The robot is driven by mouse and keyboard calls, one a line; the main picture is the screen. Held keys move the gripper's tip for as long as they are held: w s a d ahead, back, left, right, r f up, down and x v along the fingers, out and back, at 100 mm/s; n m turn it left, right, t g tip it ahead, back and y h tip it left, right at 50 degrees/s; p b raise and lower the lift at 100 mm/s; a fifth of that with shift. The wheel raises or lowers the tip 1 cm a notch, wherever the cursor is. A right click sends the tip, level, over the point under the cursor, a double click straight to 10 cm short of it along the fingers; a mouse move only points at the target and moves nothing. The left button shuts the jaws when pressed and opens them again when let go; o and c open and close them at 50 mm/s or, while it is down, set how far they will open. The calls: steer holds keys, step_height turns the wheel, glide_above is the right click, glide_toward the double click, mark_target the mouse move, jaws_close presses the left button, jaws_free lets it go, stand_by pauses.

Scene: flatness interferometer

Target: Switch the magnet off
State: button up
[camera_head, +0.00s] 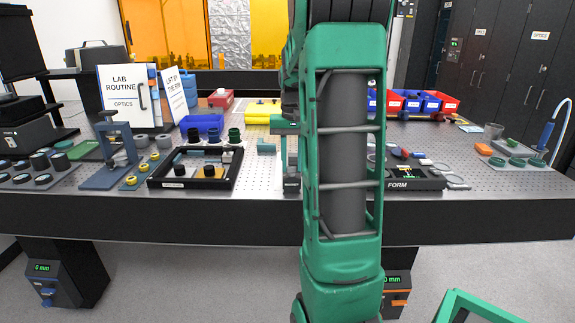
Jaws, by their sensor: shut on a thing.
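My green arm stands upright across the middle of the head view and hides much of the bench behind it. My gripper (287,128) shows only in part at the arm's left edge, above the bench. A small dark block with a pale label (291,185), which looks like the magnet's base, stands on the bench just below it. A thin upright piece rises between the block and the gripper. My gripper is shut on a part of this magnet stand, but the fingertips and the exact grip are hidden. I cannot make out the magnet's switch or its position.
A black framed tray (160,184) with small parts lies left of the block. A blue press-like stand (113,180) is farther left. A black FORM tray (425,184) lies right of my arm. Red and blue bins (430,103) stand at the back right. Bare perforated bench (520,187) shows at the right.

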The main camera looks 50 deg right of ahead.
steer(key=o, duration=1.1)
steer(key=shift+c, duration=0.2)
step_height(320, 180, up, 11)
steer(key=shift+f, duration=0.15)
